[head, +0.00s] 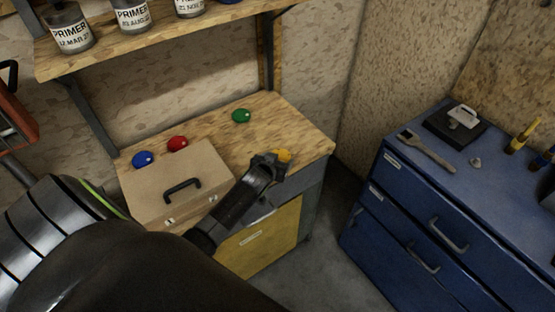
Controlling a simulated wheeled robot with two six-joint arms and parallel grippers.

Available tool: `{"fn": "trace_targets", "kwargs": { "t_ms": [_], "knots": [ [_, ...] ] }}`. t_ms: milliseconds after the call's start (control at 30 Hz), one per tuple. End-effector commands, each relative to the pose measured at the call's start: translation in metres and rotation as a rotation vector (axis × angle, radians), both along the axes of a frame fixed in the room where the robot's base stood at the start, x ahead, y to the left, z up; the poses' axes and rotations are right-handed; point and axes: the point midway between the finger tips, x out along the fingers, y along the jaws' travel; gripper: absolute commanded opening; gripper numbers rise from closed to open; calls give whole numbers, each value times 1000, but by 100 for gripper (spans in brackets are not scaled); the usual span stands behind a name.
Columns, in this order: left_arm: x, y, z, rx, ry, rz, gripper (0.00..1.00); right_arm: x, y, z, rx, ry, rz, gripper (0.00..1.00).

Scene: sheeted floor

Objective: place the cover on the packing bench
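A wooden bench (312,142) with a yellow door below stands in the middle of the head view. I cannot tell for sure which thing is the cover; a flat black square piece with a pale handle (462,118) lies on the blue drawer cabinet at the right. My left gripper (275,160) is over the bench's front right part, right at a small yellow round thing (285,155). Whether its fingers are closed on that thing is not clear. The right gripper is out of view.
A tan box (150,190) with a black handle stands on the bench's left. Blue (142,159), red (177,143) and green (241,116) round things lie behind it. A shelf with primer cans (70,30) hangs above.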

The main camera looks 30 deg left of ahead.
Motion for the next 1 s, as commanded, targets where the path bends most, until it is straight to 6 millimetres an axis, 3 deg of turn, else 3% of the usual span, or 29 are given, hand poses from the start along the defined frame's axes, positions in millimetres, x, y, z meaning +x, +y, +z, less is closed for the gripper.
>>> {"fn": "trace_targets", "kwargs": {
  "t_ms": [133, 500, 1000],
  "knots": [
    [0, 0, 1, 0, 0, 0, 86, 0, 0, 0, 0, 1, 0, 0],
    [0, 0, 7, 0, -1, 0, 86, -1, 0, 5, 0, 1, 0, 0],
    [-56, -11, 34, -1, 0, 0, 86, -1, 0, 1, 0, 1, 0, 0]
  ]
}}
